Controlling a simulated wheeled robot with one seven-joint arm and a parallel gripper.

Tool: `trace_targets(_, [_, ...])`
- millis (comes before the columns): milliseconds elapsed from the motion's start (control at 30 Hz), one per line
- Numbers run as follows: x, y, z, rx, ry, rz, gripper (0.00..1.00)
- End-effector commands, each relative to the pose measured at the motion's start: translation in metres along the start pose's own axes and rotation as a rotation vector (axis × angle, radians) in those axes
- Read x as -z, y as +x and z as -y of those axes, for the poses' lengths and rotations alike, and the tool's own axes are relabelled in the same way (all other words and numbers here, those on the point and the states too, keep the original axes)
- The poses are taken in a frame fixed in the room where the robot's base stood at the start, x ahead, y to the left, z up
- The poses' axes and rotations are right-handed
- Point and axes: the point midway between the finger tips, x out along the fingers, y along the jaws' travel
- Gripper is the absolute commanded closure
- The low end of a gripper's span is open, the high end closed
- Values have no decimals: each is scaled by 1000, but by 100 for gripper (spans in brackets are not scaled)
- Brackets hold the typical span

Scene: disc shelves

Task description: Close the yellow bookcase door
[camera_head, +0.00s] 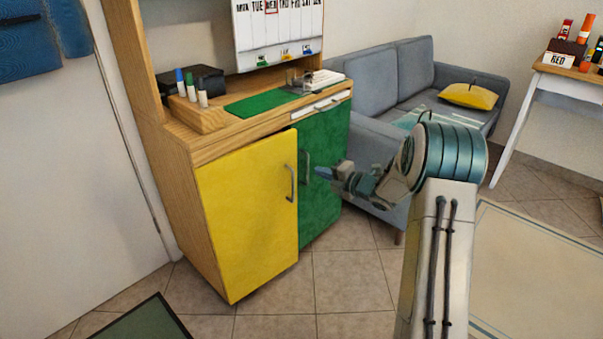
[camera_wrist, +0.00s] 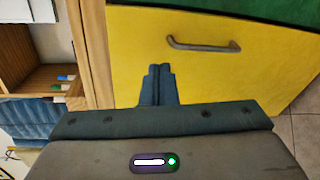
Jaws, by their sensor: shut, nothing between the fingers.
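The yellow bookcase door (camera_head: 245,210) is on the left half of the lower cabinet. Its right edge seems to stand slightly out from the front, with a thin dark gap along the top. Its grey handle (camera_head: 290,183) is near that edge. In the wrist view the yellow door (camera_wrist: 230,80) fills most of the picture, with the handle (camera_wrist: 203,46) beyond my fingertips. My gripper (camera_head: 322,172) is shut and empty, in front of the cabinet. In the wrist view its fingers (camera_wrist: 157,72) overlap the door; I cannot tell whether they touch it.
The green door (camera_head: 325,170) beside the yellow one looks closed. A grey sofa (camera_head: 380,80) stands behind my arm to the right. A dark green mat (camera_head: 145,322) lies at the bottom left. Tiled floor (camera_head: 345,280) in front of the cabinet is clear.

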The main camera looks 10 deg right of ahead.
Motion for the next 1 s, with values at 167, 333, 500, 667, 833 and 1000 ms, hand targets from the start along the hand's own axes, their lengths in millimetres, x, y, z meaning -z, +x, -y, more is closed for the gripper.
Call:
trace_targets(167, [-12, -10, 17, -126, 169, 95, 100])
trace_targets(333, [-17, -8, 15, -159, 208, 118, 100])
trace_targets(500, [-19, 15, 12, -160, 206, 116, 100])
trace_targets(667, [-24, 49, 9, -158, 204, 115, 100])
trace_targets(833, [-28, 83, 3, -158, 204, 115, 100])
trace_targets(1000, [-32, 107, 0, -157, 204, 117, 100])
